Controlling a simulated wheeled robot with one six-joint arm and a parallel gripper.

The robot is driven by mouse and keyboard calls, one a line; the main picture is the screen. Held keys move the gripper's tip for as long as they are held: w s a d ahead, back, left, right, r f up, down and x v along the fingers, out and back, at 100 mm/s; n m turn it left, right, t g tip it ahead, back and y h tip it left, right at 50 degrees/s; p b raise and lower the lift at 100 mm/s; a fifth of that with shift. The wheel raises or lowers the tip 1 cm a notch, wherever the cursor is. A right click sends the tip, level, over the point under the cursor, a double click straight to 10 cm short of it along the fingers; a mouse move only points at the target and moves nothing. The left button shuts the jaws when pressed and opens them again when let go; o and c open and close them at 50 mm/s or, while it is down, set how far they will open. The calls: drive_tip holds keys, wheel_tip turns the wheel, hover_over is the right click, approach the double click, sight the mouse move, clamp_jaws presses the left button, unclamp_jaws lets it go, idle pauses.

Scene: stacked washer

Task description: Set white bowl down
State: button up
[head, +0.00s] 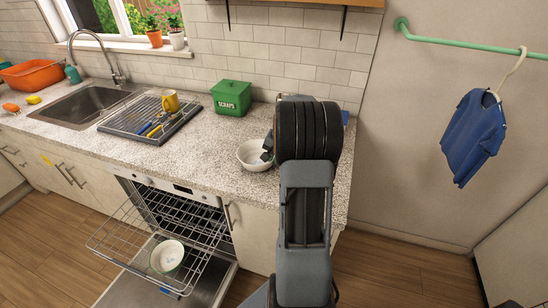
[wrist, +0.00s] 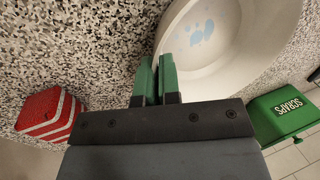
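The white bowl (head: 251,157) is at the countertop (head: 205,160), right of the middle in the head view. In the wrist view the bowl (wrist: 235,60) fills the top right, with pale blue marks inside. My gripper (wrist: 157,75) has its green fingertips close together, with the bowl's near wall between them. It looks shut on the rim. In the head view my gripper (head: 268,148) is at the bowl's right side, partly hidden by my arm. I cannot tell whether the bowl's base touches the counter.
A green scraps bin (head: 231,97) stands behind the bowl. A drying rack (head: 150,118) with a yellow mug (head: 171,102) is to the left. The dishwasher's pulled-out rack holds another bowl (head: 167,257). A red-and-white striped object (wrist: 50,115) sits nearby. Speckled counter is clear left of the bowl.

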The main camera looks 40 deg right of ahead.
drive_tip(key=o, duration=0.4)
drive_tip(key=shift+o, duration=0.2)
drive_tip(key=v, duration=1.2)
drive_tip(key=s+a+r+n+h, duration=0.1)
drive_tip(key=a+n, duration=0.2)
drive_tip(key=a, duration=0.6)
drive_tip(key=s+a+r+n, duration=0.1)
drive_tip(key=s+a+n, duration=0.15)
drive_tip(key=a, duration=0.65)
drive_tip(key=s+a+f+n+t, duration=0.1)
drive_tip(key=s+a+f+n, duration=0.3)
drive_tip(key=a, duration=0.7)
drive_tip(key=shift+s+a+f+n+h, duration=0.2)
drive_tip(key=shift+s+n+h, duration=0.1)
drive_tip(key=shift+s+n, duration=1.4)
drive_tip(key=shift+s+m, duration=0.3)
drive_tip(key=shift+m, duration=0.05)
